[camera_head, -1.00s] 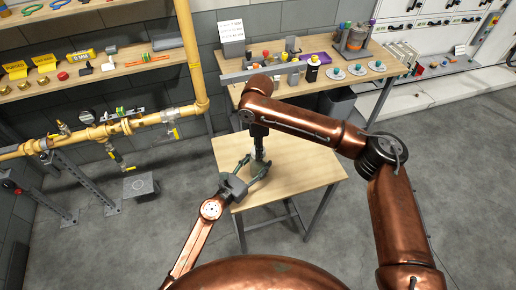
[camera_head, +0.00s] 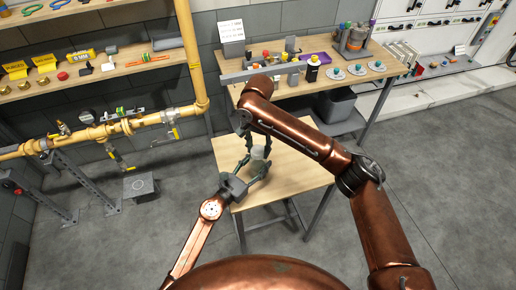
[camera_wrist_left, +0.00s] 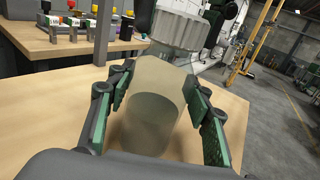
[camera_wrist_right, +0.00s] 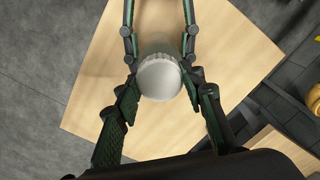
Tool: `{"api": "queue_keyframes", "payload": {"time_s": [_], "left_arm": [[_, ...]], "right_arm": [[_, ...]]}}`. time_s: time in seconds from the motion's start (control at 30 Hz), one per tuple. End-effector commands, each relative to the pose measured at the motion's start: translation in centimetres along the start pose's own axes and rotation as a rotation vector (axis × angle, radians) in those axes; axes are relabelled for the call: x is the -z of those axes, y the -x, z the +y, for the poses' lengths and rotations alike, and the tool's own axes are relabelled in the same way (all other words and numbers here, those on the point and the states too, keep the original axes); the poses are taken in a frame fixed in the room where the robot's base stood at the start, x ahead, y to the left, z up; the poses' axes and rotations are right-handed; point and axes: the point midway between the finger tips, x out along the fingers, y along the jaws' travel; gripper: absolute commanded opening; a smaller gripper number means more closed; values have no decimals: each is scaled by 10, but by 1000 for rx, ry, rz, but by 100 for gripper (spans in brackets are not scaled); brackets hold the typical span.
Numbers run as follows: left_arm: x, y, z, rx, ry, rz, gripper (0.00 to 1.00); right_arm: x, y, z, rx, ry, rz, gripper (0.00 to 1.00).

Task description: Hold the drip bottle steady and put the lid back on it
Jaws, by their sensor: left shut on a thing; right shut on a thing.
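The drip bottle (camera_wrist_left: 150,115) is a translucent pale bottle with darker liquid low inside. It stands over the small wooden table and also shows in the head view (camera_head: 258,163). My left gripper (camera_wrist_left: 158,95) is shut around its body, with a green-padded finger on each side. The pale ridged lid (camera_wrist_left: 172,28) is at the bottle's top. In the right wrist view the lid (camera_wrist_right: 160,78) is seen from above. My right gripper (camera_wrist_right: 160,90) is shut on it from both sides. Whether the lid is seated on the neck cannot be told.
The small table (camera_head: 300,170) is otherwise bare. Behind it stands a workbench (camera_head: 310,82) with bottles, discs and a purple tray. A yellow gas pipe (camera_head: 110,130) runs along the left, and a grey bin (camera_head: 336,104) stands under the bench.

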Motion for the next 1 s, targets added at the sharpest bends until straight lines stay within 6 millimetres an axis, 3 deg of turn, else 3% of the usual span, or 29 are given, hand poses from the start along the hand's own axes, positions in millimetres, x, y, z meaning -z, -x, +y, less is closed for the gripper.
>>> {"api": "queue_keyframes", "payload": {"time_s": [0.3, 0.6, 0.77, 1.0], "left_arm": [[1, 0, -1, 2, -1, 2, 0], [1, 0, -1, 3, -1, 2, 0], [1, 0, -2, 3, -1, 2, 0], [1, 0, -2, 3, -1, 2, 0]], "right_arm": [[1, 1, 0, 3, -661, 1, 27], [1, 1, 1, 4, -1207, 0, 27], [1, 1, 1, 5, -1339, 0, 27], [1, 1, 1, 5, -1357, 0, 27]]}}
